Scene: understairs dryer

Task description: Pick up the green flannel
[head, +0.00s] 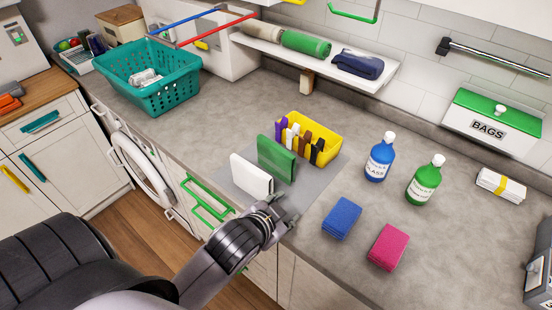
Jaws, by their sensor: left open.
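A rolled green cloth (305,44) lies on the white wall shelf, between a rolled beige cloth (260,33) and a folded navy cloth (357,65). A second green item, a flat upright piece (276,159), stands on the grey mat on the worktop; I cannot tell if it is cloth. A white upright piece (251,178) stands in front of it. My left gripper (274,214) is open and empty near the worktop's front edge, just to the right of the white piece and apart from the rolled green cloth. My right gripper is not in view.
A yellow bin (325,137) with upright items stands behind the mat. A teal basket (150,85) is at left. The worktop below the shelf is fairly clear.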

